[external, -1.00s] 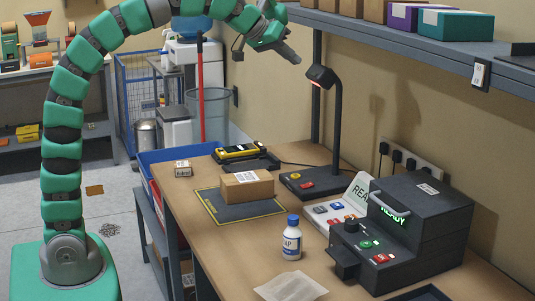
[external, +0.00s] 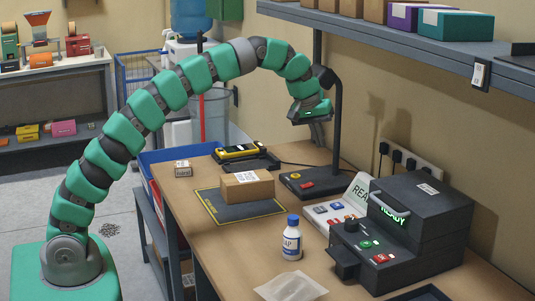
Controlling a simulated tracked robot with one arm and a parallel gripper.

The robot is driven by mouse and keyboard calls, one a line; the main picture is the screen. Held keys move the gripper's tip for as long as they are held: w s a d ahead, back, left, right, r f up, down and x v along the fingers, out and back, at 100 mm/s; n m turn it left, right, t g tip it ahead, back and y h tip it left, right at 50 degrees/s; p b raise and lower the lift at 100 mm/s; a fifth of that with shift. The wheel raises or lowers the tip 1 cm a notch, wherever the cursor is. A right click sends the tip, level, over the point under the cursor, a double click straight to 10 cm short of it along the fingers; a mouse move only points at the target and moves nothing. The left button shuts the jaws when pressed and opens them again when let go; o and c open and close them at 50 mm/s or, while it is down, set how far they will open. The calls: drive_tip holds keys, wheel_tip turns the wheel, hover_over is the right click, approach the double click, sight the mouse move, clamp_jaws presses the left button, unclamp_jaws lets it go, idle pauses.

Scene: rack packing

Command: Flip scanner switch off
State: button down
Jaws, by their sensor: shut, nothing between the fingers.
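The scanner is a black post (external: 337,130) on a dark base (external: 322,190), at the back of the bench. Its base carries a red switch (external: 306,185) and a yellow button (external: 295,176). Which way the switch is set is too small to tell. The scanner head (external: 326,78) is partly hidden by my arm, and its underside does not show. My gripper (external: 319,142) is shut and empty, pointing down above the scanner base, just left of the post in the picture. It is apart from the switch.
A carton (external: 248,190) lies on a dark mat (external: 240,214) left of the scanner base. A yellow-black device (external: 237,152) lies behind it. A bottle (external: 291,240) and a black machine (external: 425,220) stand nearer. A shelf (external: 400,38) overhangs the bench's right side.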

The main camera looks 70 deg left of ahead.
drive_tip(key=w+a+f+n+g, duration=0.1)
drive_tip(key=a+f+n, duration=0.1)
drive_tip(key=a, duration=0.1)
drive_tip(key=n+g+p, duration=0.1)
drive_tip(key=n+p, duration=0.3)
drive_tip(key=n, duration=0.3)
hover_over(305, 185)
drive_tip(key=shift+s+f, duration=0.15)
drive_tip(key=shift+f, duration=0.05)
drive_tip(key=shift+f, duration=0.15)
drive_tip(key=f, duration=0.4)
drive_tip(key=w+f, duration=0.1)
drive_tip(key=f, duration=0.8)
drive_tip(key=shift+w+f, duration=0.35)
drive_tip(key=shift+f, duration=0.1)
drive_tip(key=shift+s+f, duration=0.15)
drive_tip(key=shift+s+g, duration=0.15)
drive_tip(key=shift+g, duration=0.15)
drive_tip(key=shift+s+b, duration=0.45)
drive_tip(key=shift+s, duration=0.1)
